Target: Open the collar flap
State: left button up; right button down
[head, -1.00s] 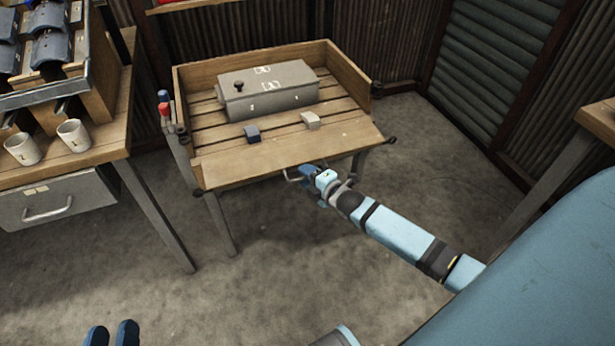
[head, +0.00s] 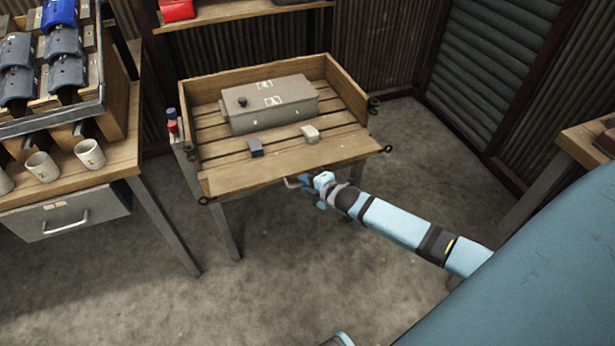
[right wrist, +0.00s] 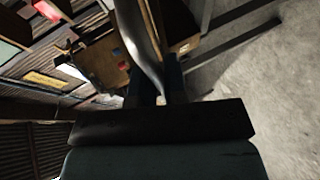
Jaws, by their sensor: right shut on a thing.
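The wooden collar (head: 350,86) has raised walls at the left, back and right. Its front flap (head: 290,166) lies folded outward, roughly flat, at the near side. My right gripper (head: 304,184) is at the flap's front edge, shut on a thin metal handle (head: 290,183). In the right wrist view, my right gripper's blue fingers (right wrist: 161,92) are around a grey curved bar, the handle (right wrist: 143,45).
A bench (head: 100,172) with mugs (head: 90,153) is at left. The floor (head: 300,280) in front is clear.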

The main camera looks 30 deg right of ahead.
jog(key=shift+w+r+g+p, duration=0.25)
jog(key=shift+r+g+p, duration=0.15)
jog(key=shift+r+p, duration=0.75)
jog(key=shift+w+g+p, duration=0.1)
jog(key=shift+g+p, duration=0.2)
jog(key=shift+p, duration=0.3)
jog(key=shift+f, duration=0.1)
jog(key=c, duration=1.2)
grip_release()
jog(key=shift+d, duration=0.1)
jog(key=p+v, duration=0.2)
jog(key=v, duration=1.1)
jog(key=shift+s+r, duration=0.2)
jog(key=shift+s, duration=0.15)
